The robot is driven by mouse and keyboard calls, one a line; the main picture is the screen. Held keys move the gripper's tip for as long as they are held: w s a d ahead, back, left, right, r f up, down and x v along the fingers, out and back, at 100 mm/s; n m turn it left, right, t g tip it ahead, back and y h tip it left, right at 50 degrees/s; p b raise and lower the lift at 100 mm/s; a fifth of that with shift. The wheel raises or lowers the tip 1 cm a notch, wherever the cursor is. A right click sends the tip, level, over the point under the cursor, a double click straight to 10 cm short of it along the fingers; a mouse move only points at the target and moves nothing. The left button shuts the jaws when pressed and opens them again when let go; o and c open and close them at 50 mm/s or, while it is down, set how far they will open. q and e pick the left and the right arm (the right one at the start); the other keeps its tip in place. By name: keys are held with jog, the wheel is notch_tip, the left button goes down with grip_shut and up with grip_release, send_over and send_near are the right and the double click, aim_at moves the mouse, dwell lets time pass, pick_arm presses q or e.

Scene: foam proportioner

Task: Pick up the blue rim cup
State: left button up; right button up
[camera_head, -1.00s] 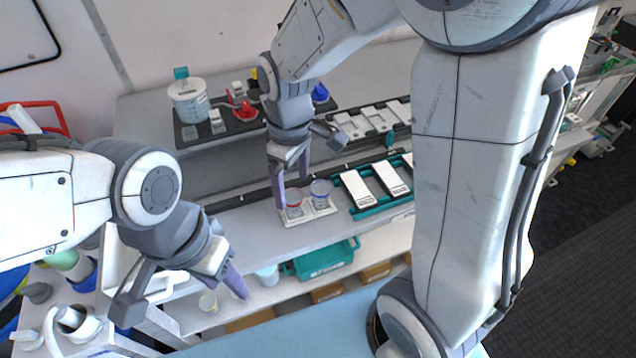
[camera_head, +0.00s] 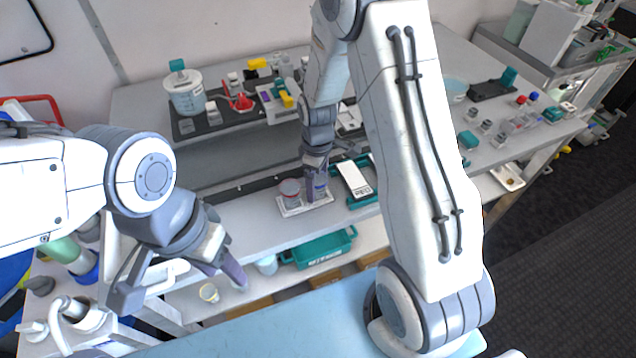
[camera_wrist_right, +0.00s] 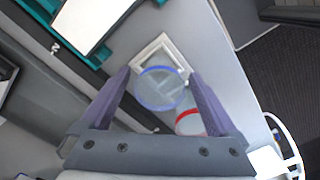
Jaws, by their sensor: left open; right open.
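The blue rim cup (camera_wrist_right: 160,88) is a clear cup with a blue rim, seen from above in the right wrist view. It stands in a white two-place holder (camera_wrist_right: 150,50). My right gripper (camera_wrist_right: 163,80) is open, with its purple fingers on either side of the cup; I cannot tell whether they touch it. In the head view the right gripper (camera_head: 316,186) largely hides the blue rim cup. A red rim cup (camera_head: 290,188) stands beside it on the left in the same holder. My left gripper (camera_head: 222,262) is open and empty, away at the lower left.
A black tray (camera_head: 205,122) with a jar and other parts is behind. A teal bin (camera_head: 320,248) sits on the shelf below. The bench left of the holder is clear.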

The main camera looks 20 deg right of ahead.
jog(key=shift+f, duration=0.75)
jog(key=c, duration=1.4)
jog(key=shift+r, duration=0.15)
